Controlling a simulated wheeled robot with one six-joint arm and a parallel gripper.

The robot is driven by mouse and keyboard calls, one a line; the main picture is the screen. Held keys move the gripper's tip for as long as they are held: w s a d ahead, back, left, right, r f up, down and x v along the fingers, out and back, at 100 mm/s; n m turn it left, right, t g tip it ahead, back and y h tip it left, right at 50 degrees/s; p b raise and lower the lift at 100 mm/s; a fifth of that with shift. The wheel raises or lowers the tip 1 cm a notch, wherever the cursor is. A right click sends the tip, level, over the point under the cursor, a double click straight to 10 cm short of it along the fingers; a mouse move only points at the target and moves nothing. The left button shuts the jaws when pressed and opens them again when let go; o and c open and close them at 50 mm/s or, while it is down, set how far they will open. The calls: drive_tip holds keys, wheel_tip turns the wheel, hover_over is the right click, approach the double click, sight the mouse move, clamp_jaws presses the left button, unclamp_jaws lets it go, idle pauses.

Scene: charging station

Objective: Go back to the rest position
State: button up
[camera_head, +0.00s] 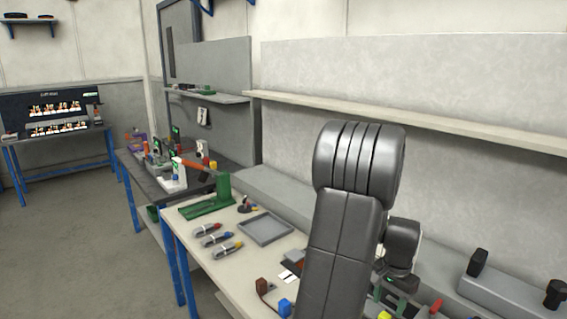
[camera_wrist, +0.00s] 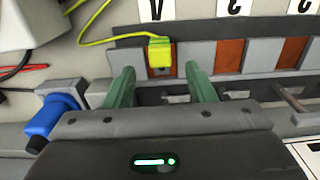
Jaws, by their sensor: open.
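My gripper (camera_wrist: 161,78) is open in the wrist view, its two green fingers apart with nothing held between them. A yellow plug (camera_wrist: 160,50) with a yellow-green cable sits just past the fingertips, at a grey rail with brown sections (camera_wrist: 229,55). In the head view my dark arm rises over the right part of the workbench. My gripper (camera_head: 394,292) is low behind the arm there and partly hidden, close to the bench.
In the wrist view a blue connector (camera_wrist: 57,116) lies left of the gripper. In the head view a grey tray (camera_head: 265,229), a green stand (camera_head: 207,204) and several tools stand on the bench left of my arm. A shelf (camera_head: 420,122) runs along the wall behind.

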sight(386, 315)
wheel_tip(386, 315, down, 6)
drive_tip(key=shift+r, duration=0.25)
wheel_tip(386, 315, up, 4)
drive_tip(key=p, duration=0.3)
drive_tip(key=shift+f, duration=0.25)
drive_tip(key=shift+r+p, duration=0.1)
drive_tip(key=shift+p, duration=0.35)
wheel_tip(386, 315, up, 5)
drive_tip(key=p, duration=0.3)
drive_tip(key=shift+r+p, duration=0.15)
drive_tip(key=shift+p, duration=0.25)
